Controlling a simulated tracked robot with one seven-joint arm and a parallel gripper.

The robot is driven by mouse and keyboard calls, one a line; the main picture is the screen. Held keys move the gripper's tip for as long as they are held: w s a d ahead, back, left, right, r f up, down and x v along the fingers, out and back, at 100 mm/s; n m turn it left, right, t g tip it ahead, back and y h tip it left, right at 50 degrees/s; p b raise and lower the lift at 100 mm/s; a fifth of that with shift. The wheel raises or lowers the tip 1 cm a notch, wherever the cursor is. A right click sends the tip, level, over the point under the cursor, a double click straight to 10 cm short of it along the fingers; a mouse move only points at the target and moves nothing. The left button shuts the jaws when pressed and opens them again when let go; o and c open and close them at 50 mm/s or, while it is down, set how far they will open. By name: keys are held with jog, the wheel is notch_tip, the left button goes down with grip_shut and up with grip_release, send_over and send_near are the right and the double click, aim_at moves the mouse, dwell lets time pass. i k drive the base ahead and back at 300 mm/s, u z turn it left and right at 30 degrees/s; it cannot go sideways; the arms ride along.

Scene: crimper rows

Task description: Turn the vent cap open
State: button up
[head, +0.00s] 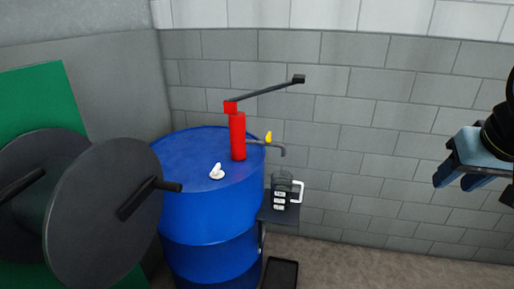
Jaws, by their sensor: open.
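A blue drum (212,220) stands upright against the corner of the walls. The vent cap (217,172) is small and white and sits on the drum's top, toward the front, with a raised grip on it. A red hand pump (238,137) with a long dark lever (268,91) rises from the drum top just behind and right of the cap. My gripper (463,182) is at the far right, partly cut off by the frame edge. It is open and empty, well apart from the drum and the cap.
A grey spout (270,144) with a yellow piece reaches right from the pump above a jug (283,192) on a small dark stand (280,215). A dark tray (280,274) lies on the floor. A large dark reel with handles (105,215) stands close at left.

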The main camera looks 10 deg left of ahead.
aim_at(216, 173)
jog(key=u, duration=0.05)
jog(key=i, duration=1.05)
jog(key=u, duration=0.65)
jog(key=k, duration=0.9)
jog(key=u, duration=0.15)
jog(key=i, duration=0.9)
jog(key=z, duration=0.1)
